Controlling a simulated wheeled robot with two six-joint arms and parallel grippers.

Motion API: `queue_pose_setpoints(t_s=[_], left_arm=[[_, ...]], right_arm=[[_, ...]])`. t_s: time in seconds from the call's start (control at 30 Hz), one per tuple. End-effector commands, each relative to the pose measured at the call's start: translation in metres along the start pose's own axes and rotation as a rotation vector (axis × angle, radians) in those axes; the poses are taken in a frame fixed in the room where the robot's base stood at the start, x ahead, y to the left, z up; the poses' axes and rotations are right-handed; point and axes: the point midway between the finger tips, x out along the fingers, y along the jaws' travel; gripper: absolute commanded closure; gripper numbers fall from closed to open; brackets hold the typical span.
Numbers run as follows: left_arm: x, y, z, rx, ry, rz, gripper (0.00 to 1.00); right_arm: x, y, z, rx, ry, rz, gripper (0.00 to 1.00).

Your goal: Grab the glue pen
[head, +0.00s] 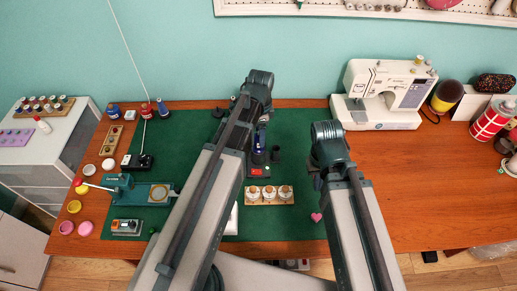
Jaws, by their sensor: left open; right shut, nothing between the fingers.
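I cannot pick out the glue pen for certain. A dark blue upright item (260,138) stands at the back middle of the green mat (300,130), partly behind my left arm; it is too small to name. My two arms rise from the bottom of the head view and fold back toward me. Neither gripper's fingers show.
A wooden holder with white jars (270,194) is between my arms. A teal press (120,185) is at the left. The table's right half is mostly clear.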

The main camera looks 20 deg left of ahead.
Motion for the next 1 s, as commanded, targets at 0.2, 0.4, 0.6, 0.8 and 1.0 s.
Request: queue_pose_setpoints(t_s=[0.2,0.4,0.6,0.8,1.0], left_arm=[[0.007,0.001,0.001,0.000,0.000,0.000,0.27],[0.030,0.002,0.006,-0.001,0.000,0.000,0.27],[0.051,0.002,0.007,0.000,0.000,0.000,0.27],[0.051,0.002,0.007,0.000,0.000,0.000,0.27],[0.051,0.002,0.007,0.000,0.000,0.000,0.46]], right_arm=[[0.007,-0.001,0.000,0.000,0.000,0.000,1.00],[0.030,-0.003,-0.002,0.000,0.000,0.000,1.00],[0.051,-0.005,-0.003,0.000,0.000,0.000,1.00],[0.051,-0.005,-0.003,0.000,0.000,0.000,1.00],[0.050,-0.005,-0.003,0.000,0.000,0.000,1.00]])
